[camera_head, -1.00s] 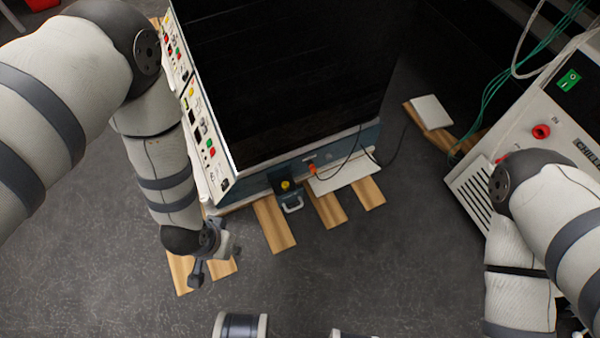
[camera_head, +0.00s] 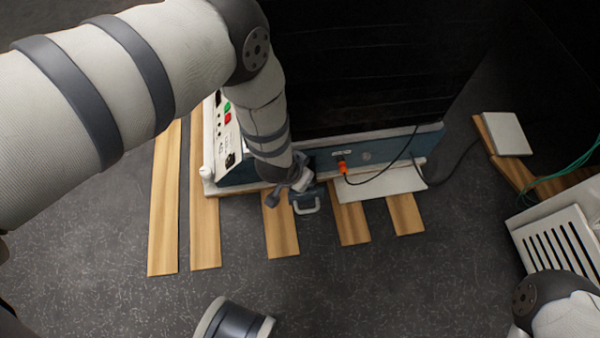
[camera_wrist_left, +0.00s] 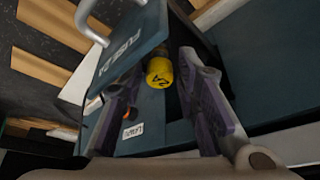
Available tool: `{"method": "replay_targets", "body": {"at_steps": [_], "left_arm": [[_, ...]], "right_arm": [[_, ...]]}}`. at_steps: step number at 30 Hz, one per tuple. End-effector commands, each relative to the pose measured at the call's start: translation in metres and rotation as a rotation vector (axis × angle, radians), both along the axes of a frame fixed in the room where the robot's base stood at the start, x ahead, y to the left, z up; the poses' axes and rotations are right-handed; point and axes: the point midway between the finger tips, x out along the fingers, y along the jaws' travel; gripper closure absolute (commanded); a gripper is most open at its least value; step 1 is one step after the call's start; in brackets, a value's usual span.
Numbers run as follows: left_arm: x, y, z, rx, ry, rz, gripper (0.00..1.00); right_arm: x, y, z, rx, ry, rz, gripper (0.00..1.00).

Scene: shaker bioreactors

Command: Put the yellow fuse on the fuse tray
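The yellow fuse (camera_wrist_left: 159,73), marked 2A, shows its round end in the left wrist view. It is at the blue-grey fuse tray (camera_wrist_left: 125,48), which has a "FUSE 2A" front and a metal handle; how the fuse is seated there is hard to tell. My left gripper (camera_wrist_left: 162,66) is open, its fingers on either side of the fuse with small gaps. In the head view my left gripper (camera_head: 288,190) is at the lower front of the machine, hiding the fuse and part of the tray (camera_head: 307,197). My right gripper is out of view.
The dark machine (camera_head: 365,70) stands on wooden slats (camera_head: 282,230). A black cable with an orange plug (camera_head: 342,166) is just right of the tray. A white chiller (camera_head: 565,235) stands at the right. The floor in front is clear.

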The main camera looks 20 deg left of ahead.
Motion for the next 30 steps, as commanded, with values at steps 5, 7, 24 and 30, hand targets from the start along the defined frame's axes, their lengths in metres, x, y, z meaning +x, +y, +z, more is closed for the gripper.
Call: {"method": "replay_targets", "body": {"at_steps": [5,7,24,30], "left_arm": [[0.004,-0.001,-0.008,0.000,-0.001,-0.001,0.71],[0.004,-0.001,-0.007,0.000,-0.002,-0.001,0.71],[0.003,-0.001,-0.005,0.000,-0.001,-0.001,1.00],[0.003,-0.001,0.004,0.000,-0.002,-0.001,1.00]], "right_arm": [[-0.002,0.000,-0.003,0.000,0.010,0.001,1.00],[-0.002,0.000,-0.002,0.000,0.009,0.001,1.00],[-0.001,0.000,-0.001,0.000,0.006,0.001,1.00],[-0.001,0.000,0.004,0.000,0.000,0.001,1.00]]}}
